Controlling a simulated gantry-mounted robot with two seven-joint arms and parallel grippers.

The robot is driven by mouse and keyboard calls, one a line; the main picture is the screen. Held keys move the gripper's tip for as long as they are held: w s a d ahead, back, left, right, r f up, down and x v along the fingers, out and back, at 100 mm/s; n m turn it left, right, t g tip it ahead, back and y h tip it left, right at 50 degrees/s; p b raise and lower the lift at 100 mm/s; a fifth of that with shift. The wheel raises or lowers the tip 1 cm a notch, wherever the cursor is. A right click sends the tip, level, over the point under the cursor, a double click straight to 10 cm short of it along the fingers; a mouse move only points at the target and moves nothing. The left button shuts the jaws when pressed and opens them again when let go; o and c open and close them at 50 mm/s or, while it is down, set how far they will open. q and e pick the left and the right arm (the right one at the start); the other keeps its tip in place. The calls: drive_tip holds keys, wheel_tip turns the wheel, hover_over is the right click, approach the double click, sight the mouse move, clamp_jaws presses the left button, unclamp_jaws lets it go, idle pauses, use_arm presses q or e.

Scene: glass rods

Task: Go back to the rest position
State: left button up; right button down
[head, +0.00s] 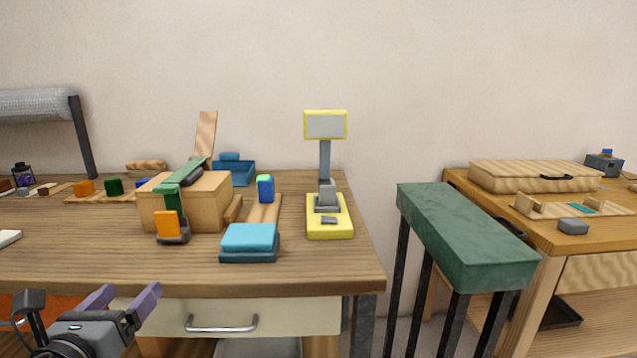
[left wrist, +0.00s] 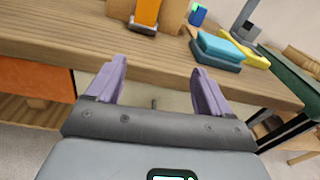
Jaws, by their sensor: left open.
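My left gripper (head: 127,300) is at the lower left of the head view, in front of the wooden table's (head: 340,275) front edge. Its two purple fingers are apart, with nothing between them. In the left wrist view the open fingers (left wrist: 160,85) point toward the table edge and drawer front. My right gripper is in neither view. No glass rods can be made out.
On the table stand a wooden block (head: 210,205), an orange piece (head: 167,225), a blue box (head: 249,240) and a yellow-based stand (head: 329,222). A green-topped stool (head: 470,235) stands right of it. A second table (head: 575,237) is at far right.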

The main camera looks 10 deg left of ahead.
use_arm(q)
drive_tip(key=s+d+f+n+g+h+p, duration=0.3)
drive_tip(key=s+d+f+n+g+p, duration=0.6)
drive_tip(key=p, duration=0.9)
drive_tip(key=s+d+f+n+g+p, duration=0.2)
drive_tip(key=s+d+f+n+p, duration=0.1)
drive_tip(key=s+n, duration=0.65)
drive_tip(key=s+d+f+n+g+p, duration=0.35)
drive_tip(key=s+n, duration=0.25)
drive_tip(key=n, duration=0.6)
drive_tip(key=w+p+v, duration=0.3)
drive_tip(key=p+v, duration=0.9)
drive_tip(key=w+d+r+p+v, duration=0.1)
drive_tip(key=w+p+v, duration=0.1)
drive_tip(key=p+v, duration=1)
drive_tip(key=w+d+r+p+v, duration=0.1)
drive_tip(key=w+p+v, duration=0.2)
drive_tip(key=p+v, duration=1)
drive_tip(key=shift+w+t+p, duration=0.25)
drive_tip(key=shift+t+p, duration=0.15)
drive_tip(key=shift+t, duration=0.05)
drive_tip(key=shift+a+n, duration=0.1)
drive_tip(key=shift+n, duration=0.15)
